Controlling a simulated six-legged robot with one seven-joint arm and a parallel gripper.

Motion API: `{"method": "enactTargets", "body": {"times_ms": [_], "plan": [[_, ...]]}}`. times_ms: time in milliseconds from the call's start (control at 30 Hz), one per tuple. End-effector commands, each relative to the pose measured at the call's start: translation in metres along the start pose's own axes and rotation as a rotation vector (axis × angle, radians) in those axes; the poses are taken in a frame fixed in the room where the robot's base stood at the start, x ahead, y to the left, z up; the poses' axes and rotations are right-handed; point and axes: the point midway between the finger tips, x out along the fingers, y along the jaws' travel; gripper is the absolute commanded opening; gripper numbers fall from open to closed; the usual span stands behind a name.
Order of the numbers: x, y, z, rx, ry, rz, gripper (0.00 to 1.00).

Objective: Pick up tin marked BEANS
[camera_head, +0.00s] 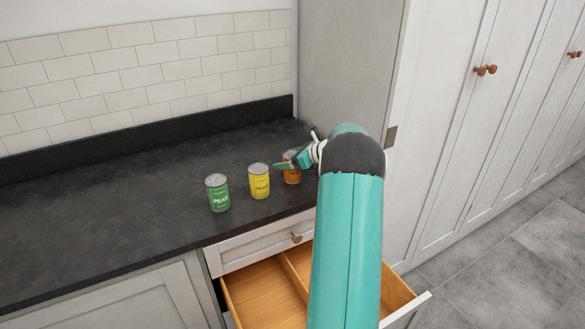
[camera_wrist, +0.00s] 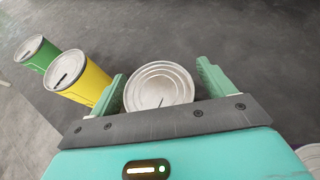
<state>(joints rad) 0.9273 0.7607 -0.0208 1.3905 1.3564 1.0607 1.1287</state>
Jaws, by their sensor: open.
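No label legibly reads BEANS.
A yellow tin (camera_head: 259,181) stands just left of the orange one, close to my left finger in the wrist view. A green tin (camera_head: 217,193) stands further left. An open wooden drawer (camera_head: 262,290) juts out below the counter. A tall cabinet (camera_head: 345,65) rises at right.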

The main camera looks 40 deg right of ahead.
Motion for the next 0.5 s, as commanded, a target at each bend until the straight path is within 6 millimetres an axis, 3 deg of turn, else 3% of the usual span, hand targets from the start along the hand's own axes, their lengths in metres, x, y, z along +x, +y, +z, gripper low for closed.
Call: {"method": "enactTargets", "body": {"times_ms": [100, 400, 500], "plan": [[-0.0004, 0.0001, 0.0001, 0.000, 0.000, 0.000, 0.77], [-0.0010, 0.0000, 0.0009, -0.001, -0.001, 0.000, 0.22], [-0.0010, 0.0000, 0.0009, -0.001, -0.001, 0.000, 0.22]]}}
